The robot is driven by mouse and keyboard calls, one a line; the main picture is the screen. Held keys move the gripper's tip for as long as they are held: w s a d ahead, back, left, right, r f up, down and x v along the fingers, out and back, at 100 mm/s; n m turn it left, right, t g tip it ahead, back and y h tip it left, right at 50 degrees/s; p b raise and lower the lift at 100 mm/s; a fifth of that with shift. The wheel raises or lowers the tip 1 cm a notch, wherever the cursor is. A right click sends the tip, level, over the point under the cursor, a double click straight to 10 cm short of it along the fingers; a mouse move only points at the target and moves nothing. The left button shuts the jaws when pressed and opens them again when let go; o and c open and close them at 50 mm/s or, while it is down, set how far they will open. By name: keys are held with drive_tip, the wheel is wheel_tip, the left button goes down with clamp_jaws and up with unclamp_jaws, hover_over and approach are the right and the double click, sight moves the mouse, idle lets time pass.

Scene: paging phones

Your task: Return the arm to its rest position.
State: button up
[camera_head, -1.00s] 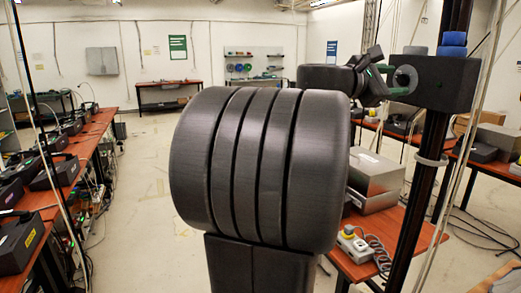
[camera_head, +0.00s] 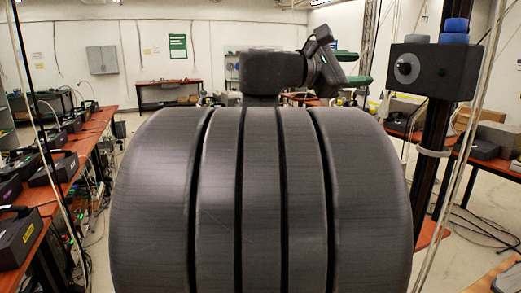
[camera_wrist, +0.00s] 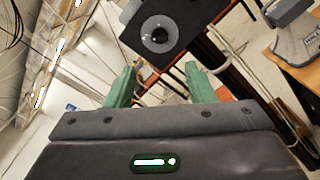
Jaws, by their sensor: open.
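My gripper (camera_head: 356,68) is in the upper middle right of the head view, beyond my large ribbed arm link. Its two green fingers stand apart with nothing between them. In the wrist view my gripper (camera_wrist: 160,85) shows both fingers spread, with empty space between the tips. A dark box with a round silver disc on its front (camera_head: 450,72) is on a black post to the right of my gripper. A gap separates them in the head view. The same box (camera_wrist: 178,18) shows ahead of the fingers in the wrist view. My arm link hides much of the middle.
A red-brown bench (camera_head: 95,130) with several dark devices (camera_head: 20,235) runs along the left. Another bench with boxes (camera_head: 497,135) is at the right. A black post (camera_head: 432,170) and a pale pole stand at the right. Open floor (camera_head: 85,270) shows at left.

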sight(399, 69)
drive_tip(key=p+x, duration=0.3)
drive_tip(key=x, duration=0.9)
drive_tip(key=shift+r, duration=0.15)
drive_tip(key=shift+w+a+f+m+b, duration=0.1)
drive_tip(key=shift+f+m+b, duration=0.2)
drive_tip(key=shift+m+b, duration=0.3)
drive_tip(key=shift+a+m+b, duration=0.15)
drive_tip(key=shift+m+b, duration=0.45)
drive_tip(key=shift+m, duration=0.4)
drive_tip(key=shift+m+b, duration=0.5)
drive_tip(key=shift+m, duration=0.5)
drive_tip(key=m+b, duration=0.1)
drive_tip(key=m, duration=0.1)
drive_tip(key=shift+r+m, duration=0.15)
drive_tip(key=shift+m, duration=0.25)
drive_tip(key=m+b, duration=0.1)
drive_tip(key=m, duration=0.3)
drive_tip(key=m+b, duration=0.1)
drive_tip(key=m, duration=0.4)
drive_tip(key=shift+r, duration=0.1)
